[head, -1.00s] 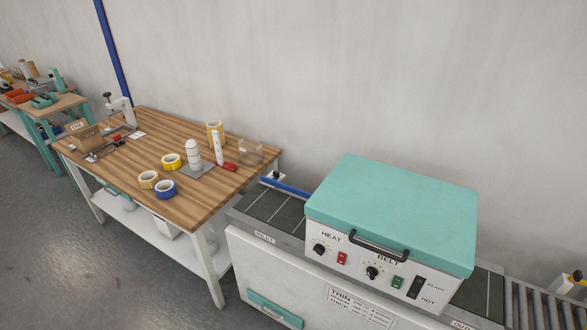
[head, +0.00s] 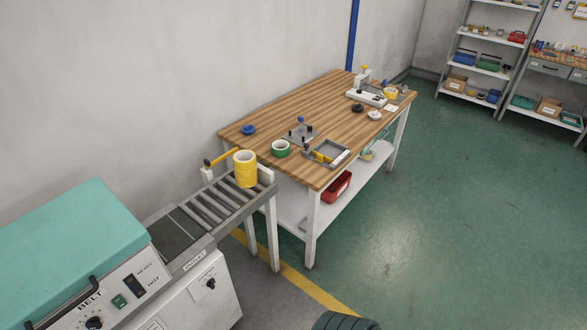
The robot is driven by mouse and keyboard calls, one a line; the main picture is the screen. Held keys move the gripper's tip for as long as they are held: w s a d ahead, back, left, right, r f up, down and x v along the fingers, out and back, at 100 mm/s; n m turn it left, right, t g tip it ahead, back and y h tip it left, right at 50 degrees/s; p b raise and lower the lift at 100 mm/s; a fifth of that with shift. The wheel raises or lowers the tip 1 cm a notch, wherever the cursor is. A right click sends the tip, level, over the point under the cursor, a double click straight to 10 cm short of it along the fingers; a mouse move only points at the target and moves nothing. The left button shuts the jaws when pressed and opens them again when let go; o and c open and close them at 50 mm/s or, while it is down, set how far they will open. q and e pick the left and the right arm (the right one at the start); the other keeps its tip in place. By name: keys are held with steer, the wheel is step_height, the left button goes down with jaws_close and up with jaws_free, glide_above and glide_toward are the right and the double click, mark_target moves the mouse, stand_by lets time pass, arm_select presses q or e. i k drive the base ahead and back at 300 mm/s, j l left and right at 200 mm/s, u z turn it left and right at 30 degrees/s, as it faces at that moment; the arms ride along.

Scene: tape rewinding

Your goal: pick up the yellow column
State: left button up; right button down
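The yellow column (head: 245,170) stands upright at the far end of the roller conveyor (head: 208,203), near the left corner of a wooden table. It looks like a stack of yellow tape rolls with a pale, open core at the top. Neither of my grippers shows in the head view, and nothing is seen touching the column.
The teal-lidded heating machine (head: 75,245) stands at left, with its outlet feeding the rollers. Green floor (head: 440,210) is clear at right. Shelves (head: 490,60) stand behind.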

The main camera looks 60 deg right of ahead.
mark_target(245, 160)
steer(key=l+z, duration=0.1)
steer(key=z, duration=1.6)
